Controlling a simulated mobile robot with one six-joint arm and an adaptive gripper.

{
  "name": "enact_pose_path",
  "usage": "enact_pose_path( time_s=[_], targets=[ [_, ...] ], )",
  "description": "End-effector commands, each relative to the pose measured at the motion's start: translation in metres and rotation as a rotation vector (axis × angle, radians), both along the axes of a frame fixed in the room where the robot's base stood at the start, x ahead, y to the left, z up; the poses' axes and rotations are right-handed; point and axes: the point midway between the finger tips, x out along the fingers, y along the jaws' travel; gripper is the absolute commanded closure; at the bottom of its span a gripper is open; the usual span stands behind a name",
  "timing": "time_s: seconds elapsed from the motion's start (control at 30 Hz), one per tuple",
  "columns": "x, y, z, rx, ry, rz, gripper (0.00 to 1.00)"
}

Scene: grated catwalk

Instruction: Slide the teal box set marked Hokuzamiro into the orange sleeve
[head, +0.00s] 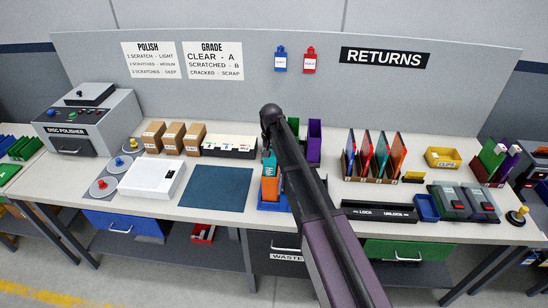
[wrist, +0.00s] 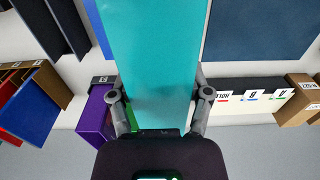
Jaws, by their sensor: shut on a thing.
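The teal box set (wrist: 152,60) fills the middle of the wrist view, and my gripper (wrist: 160,102) is shut on it with one finger on each side. In the head view a small part of the teal box (head: 269,161) shows left of my arm, directly above the orange sleeve (head: 270,188). The sleeve stands upright in a blue holder (head: 272,206) on the bench. I cannot tell whether the box's lower end is inside the sleeve or just above it. My arm hides the gripper in the head view. The Hokuzamiro marking is not readable.
A dark blue mat (head: 216,188) lies left of the sleeve. A white divider tray (head: 229,146) and brown boxes (head: 173,139) stand behind it. A purple bin (head: 314,140) is close behind my arm. A rack of coloured cases (head: 374,160) stands right.

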Motion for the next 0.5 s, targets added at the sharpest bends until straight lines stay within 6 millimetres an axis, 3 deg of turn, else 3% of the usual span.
enact_pose_path(
  time_s=[0.5],
  targets=[
    [0.0,0.0,-0.016,0.0,0.0,0.0,0.97]
  ],
)
